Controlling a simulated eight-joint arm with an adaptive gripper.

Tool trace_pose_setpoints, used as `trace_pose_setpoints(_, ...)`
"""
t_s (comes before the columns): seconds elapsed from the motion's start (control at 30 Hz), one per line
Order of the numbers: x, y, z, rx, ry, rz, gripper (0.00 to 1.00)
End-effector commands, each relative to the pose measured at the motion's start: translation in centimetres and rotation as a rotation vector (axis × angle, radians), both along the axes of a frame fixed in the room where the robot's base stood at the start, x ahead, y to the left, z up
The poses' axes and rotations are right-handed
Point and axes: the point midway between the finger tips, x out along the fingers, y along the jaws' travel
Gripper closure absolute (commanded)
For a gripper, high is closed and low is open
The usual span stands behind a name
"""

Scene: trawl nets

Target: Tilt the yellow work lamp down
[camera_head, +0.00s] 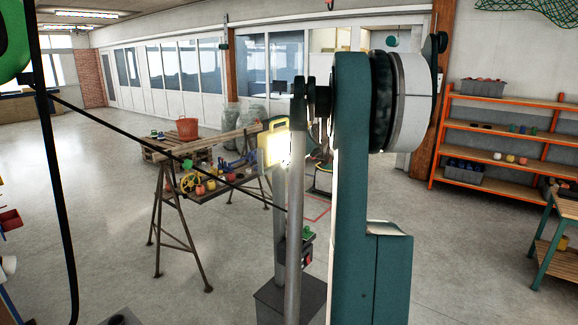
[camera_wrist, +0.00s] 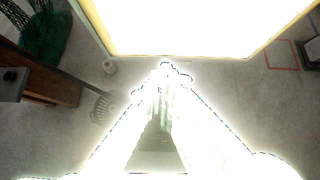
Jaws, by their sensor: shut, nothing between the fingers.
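The yellow work lamp (camera_head: 272,146) is lit and stands upright on a grey post in the middle of the head view, left of my arm. In the wrist view the lamp (camera_wrist: 170,28) fills the top as a glaring white panel with yellow edges. My gripper (camera_wrist: 165,68) points at the lamp's lower edge, its fingertips together and washed out by the light. They appear at or just short of that edge; I cannot tell whether they touch. In the head view my arm hides most of the gripper.
An orange shelf rack (camera_head: 505,130) is at the right, with a green-legged bench (camera_head: 548,240) in front. Dark cables hang at the left. Open floor lies at the lower left.

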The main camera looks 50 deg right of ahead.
Motion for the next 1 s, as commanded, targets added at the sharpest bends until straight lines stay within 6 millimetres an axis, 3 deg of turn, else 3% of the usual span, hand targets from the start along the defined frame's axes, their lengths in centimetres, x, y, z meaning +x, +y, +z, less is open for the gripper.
trace_pose_setpoints(0.27,0.2,0.0,-0.2,0.0,0.0,0.0,1.0)
trace_pose_setpoints(0.53,1.9,0.0,-1.8,-0.001,0.0,0.001,1.0)
trace_pose_setpoints(1.0,1.5,0.0,-1.7,0.0,0.0,0.0,1.0)
